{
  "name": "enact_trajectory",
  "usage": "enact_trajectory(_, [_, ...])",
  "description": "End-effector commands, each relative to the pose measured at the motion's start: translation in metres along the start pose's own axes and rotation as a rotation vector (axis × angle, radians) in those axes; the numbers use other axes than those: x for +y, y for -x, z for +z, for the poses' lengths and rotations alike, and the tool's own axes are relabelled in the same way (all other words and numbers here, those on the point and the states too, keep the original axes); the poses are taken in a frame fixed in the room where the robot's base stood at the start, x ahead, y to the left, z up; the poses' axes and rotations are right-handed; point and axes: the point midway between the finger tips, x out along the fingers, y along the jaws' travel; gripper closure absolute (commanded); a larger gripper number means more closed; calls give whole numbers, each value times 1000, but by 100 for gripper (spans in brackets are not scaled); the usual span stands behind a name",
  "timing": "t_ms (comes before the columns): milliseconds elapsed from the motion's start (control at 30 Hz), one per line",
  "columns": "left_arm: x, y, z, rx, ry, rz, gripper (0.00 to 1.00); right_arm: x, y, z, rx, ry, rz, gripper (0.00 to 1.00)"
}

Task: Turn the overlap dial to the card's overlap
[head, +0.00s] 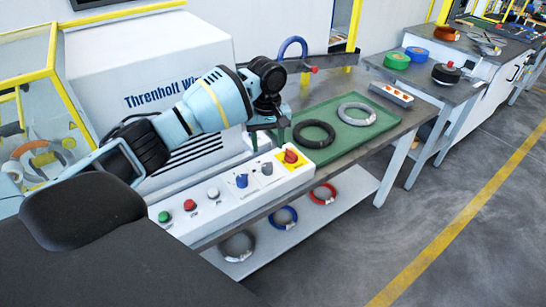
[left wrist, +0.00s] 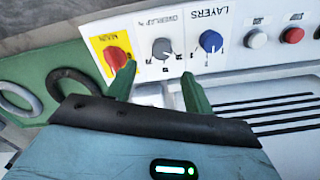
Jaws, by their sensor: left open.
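The overlap dial (head: 266,169) is a grey knob on the white sloping control panel (head: 225,202). It shows larger in the left wrist view (left wrist: 161,48), between the blue layers dial (left wrist: 211,41) and the red main switch (left wrist: 115,57) on its yellow plate. My left gripper (head: 268,131) is open and empty above the panel, near the overlap dial. In the left wrist view its two green fingers (left wrist: 159,86) point toward the panel, spread to either side of the overlap dial and apparently short of it. The exact dial setting is too small to read. I cannot make out the card.
A green tray (head: 345,112) with a black coil (head: 314,134) and a grey coil (head: 357,113) lies right of the panel. Green, red and white buttons line the panel's left part. The machine's white housing (head: 150,62) stands behind. Coils lie on the shelf (head: 300,222) below.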

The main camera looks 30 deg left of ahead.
Motion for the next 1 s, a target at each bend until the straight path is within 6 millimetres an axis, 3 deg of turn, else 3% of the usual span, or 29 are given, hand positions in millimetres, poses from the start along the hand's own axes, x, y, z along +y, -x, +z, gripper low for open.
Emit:
enact_trajectory(200, [-1,-14,0,-1,0,-3,48,-2,4,19,-39,-4,-3,64])
enact_trajectory(600, [0,-69,0,0,-1,-1,48,-2,-2,20,-36,-5,-4,64])
enact_trajectory(1000, [0,-78,0,2,-2,2,48,-2,-2,19,-33,-5,-4,64])
